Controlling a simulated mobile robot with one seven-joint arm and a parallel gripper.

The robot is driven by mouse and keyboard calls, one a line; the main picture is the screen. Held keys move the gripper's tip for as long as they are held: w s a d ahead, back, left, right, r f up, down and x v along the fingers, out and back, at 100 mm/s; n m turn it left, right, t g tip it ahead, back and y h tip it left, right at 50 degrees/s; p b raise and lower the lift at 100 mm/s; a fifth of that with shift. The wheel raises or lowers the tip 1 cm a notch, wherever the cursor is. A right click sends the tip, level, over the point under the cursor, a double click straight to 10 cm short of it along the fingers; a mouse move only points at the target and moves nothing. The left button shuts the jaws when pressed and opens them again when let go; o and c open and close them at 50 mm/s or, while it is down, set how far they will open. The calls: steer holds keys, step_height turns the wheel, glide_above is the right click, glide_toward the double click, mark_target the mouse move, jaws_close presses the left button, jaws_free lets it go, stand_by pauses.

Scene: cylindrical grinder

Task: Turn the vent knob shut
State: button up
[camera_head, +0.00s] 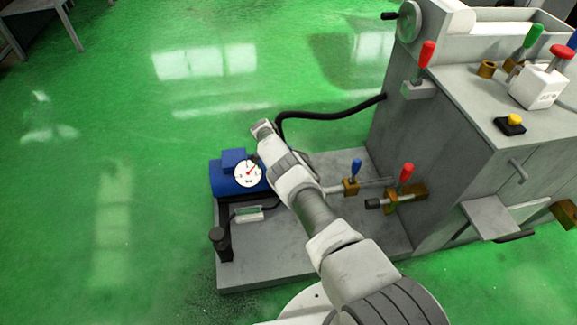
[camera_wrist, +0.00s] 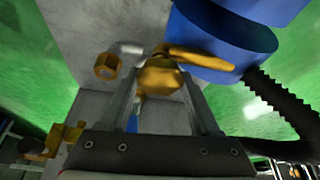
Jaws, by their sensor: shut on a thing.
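A rounded brass knob (camera_wrist: 162,80), which I take to be the vent knob, sits between the two fingers of my gripper (camera_wrist: 163,85) in the wrist view. The fingers are shut on it, one on each side. A brass arm-like piece runs just behind it toward the blue tank (camera_wrist: 215,40). In the head view the blue tank (camera_head: 224,182) with a white dial gauge (camera_head: 248,173) stands on the grey base plate. My arm covers the knob and my fingers there.
A black hose (camera_head: 330,115) runs from beside the tank to the grey machine (camera_head: 445,130). Blue-handled (camera_head: 356,168) and red-handled (camera_head: 407,174) brass valves stand right of my arm. A black post (camera_head: 219,245) stands at the plate's front left. Open green floor lies left.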

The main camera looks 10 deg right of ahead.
steer(key=o, duration=1.4)
steer(key=p+v, duration=0.8)
steer(key=v, duration=0.9)
steer(key=shift+r, duration=0.25)
